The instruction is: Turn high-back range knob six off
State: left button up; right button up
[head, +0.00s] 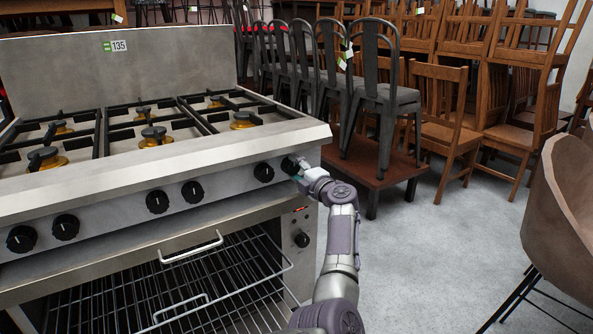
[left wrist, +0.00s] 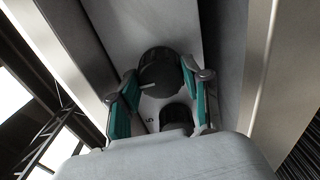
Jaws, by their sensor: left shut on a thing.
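The high-back range (head: 255,142) is a steel cooker with a row of black knobs along its front. Knob six (head: 289,164) is the rightmost knob, near the range's right corner. My left gripper (head: 297,175) reaches it from the right and partly covers it. In the left wrist view the teal-padded fingers of my left gripper (left wrist: 161,82) are shut on knob six (left wrist: 160,70), one on each side. Its white pointer mark slants to the lower left there. Knob five (head: 264,172) is just left; it also shows nearer the palm (left wrist: 177,119). My right gripper is out of view.
An oven with wire racks (head: 195,285) is below the knobs, with a small dial (head: 302,240) at its right. Metal chairs (head: 380,95) on a low wooden platform (head: 378,165) stand close right of the range. A brown chair (head: 565,200) is at far right; floor between is clear.

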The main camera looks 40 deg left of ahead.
pick_arm(q)
jog(key=shift+f, duration=0.15)
jog(key=o, duration=1.2)
jog(key=shift+c, duration=0.2)
jog(key=v, duration=0.7)
jog(key=shift+d, duration=0.3)
jog(key=shift+s, duration=0.1)
